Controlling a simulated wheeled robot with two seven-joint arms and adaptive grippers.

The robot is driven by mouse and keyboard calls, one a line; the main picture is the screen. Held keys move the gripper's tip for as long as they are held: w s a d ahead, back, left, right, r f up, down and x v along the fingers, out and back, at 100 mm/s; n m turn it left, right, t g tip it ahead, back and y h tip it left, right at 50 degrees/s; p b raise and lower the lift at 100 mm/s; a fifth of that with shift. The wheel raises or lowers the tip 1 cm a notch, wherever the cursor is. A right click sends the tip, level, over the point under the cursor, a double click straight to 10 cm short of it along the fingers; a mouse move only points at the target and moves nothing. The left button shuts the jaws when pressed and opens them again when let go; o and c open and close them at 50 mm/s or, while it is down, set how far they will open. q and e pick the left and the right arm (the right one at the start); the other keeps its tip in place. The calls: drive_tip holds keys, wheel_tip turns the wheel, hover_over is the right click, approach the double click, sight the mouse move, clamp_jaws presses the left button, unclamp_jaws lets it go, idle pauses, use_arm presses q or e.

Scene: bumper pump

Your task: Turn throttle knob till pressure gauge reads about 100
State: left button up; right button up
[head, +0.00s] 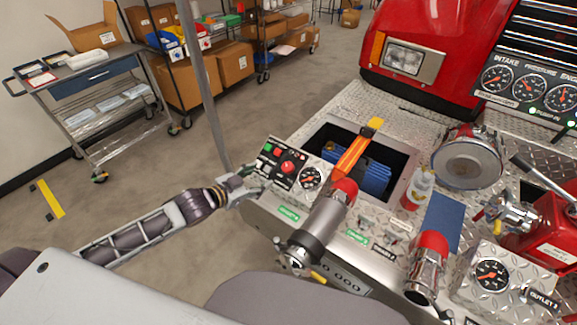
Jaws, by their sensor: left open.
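A small control panel (272,158) with several buttons sits at the left edge of the diamond-plate bumper. A red knob (288,167) stands out from it, and a round gauge (310,178) is at its right end. My left gripper (253,182) is open at the panel's lower left edge, to the left of the red knob and apart from it. Its fingers are small here, and contact with the panel cannot be told. The upper right board carries gauges labelled intake, pressure and engine; the pressure gauge (529,88) is in the middle. Its reading is too small to tell.
Red-capped outlet pipes (320,222) and (428,262) another such pipe stick out at the bumper's front. An outlet gauge (491,275) is at lower right. An open bay (400,160) holds a blue item. A cart (90,95) and shelves stand behind on clear floor.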

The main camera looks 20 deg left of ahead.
use_arm(q)
drive_tip(key=shift+s+d+r+n, duration=0.2)
drive_tip(key=shift+d+n, duration=0.2)
drive_tip(key=shift+n, duration=0.5)
use_arm(e)
drive_tip(key=shift+w+a, duration=0.1)
drive_tip(key=shift+a, duration=0.4)
drive_tip(key=shift+d, duration=0.15)
